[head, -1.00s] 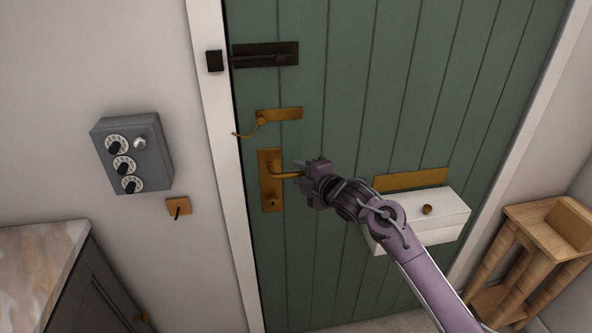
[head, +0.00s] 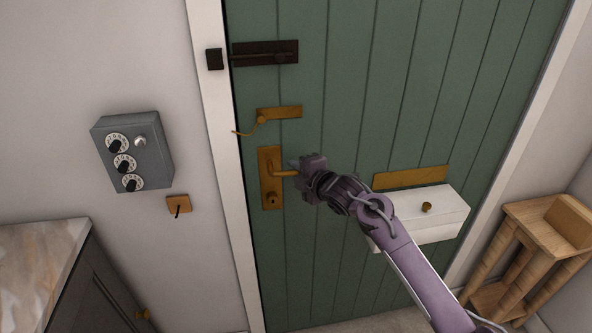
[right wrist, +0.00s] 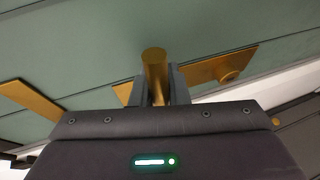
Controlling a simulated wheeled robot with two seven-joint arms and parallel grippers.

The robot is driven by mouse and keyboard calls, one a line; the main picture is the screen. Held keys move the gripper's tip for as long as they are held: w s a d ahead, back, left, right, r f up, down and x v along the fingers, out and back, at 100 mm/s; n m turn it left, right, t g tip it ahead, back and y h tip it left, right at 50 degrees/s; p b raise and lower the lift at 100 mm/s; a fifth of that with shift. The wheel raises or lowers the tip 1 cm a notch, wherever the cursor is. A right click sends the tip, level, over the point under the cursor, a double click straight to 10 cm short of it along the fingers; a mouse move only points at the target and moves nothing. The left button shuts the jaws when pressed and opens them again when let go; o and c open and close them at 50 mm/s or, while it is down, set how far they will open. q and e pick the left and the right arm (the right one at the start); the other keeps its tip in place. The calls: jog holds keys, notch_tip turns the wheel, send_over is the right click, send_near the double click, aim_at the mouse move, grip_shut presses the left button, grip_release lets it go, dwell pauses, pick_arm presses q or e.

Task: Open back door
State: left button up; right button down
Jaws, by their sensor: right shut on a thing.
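The green plank door (head: 340,110) stands shut in its white frame. Its brass lever handle (head: 284,173) sits on a brass plate (head: 270,195) near the door's left edge, with the lever pointing right. My right gripper (head: 299,168) is shut on the lever's free end. In the right wrist view the round brass lever (right wrist: 155,68) lies between the two fingers of the gripper (right wrist: 160,90). A dark bolt (head: 266,54) and a brass latch (head: 279,114) are above the handle. My left gripper is not in view.
A white box with a brass knob (head: 430,214) sticks out from the door beneath a brass plate (head: 410,178). A grey dial box (head: 132,150) is on the left wall. A marble-topped cabinet (head: 35,262) stands lower left, a wooden stand (head: 540,240) lower right.

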aim_at(290, 183)
jog(key=shift+f, duration=0.1)
jog(key=shift+f+m+y+b, duration=0.4)
jog(key=shift+f+m+b, duration=0.1)
jog(key=shift+b, duration=0.4)
jog(key=f+m+t+y+b, duration=0.1)
jog(key=m+b, duration=0.1)
jog(key=a+f+m+b, duration=0.1)
jog(key=m+b, duration=0.1)
jog(key=b, duration=0.1)
jog(key=shift+s+a+f+t+y, duration=0.15)
jog(key=shift+f+t+y, duration=0.15)
jog(key=shift+t+y, duration=0.1)
jog(key=shift+a+m+b, duration=0.15)
jog(key=shift+m+b, duration=0.35)
jog(key=shift+s, duration=0.1)
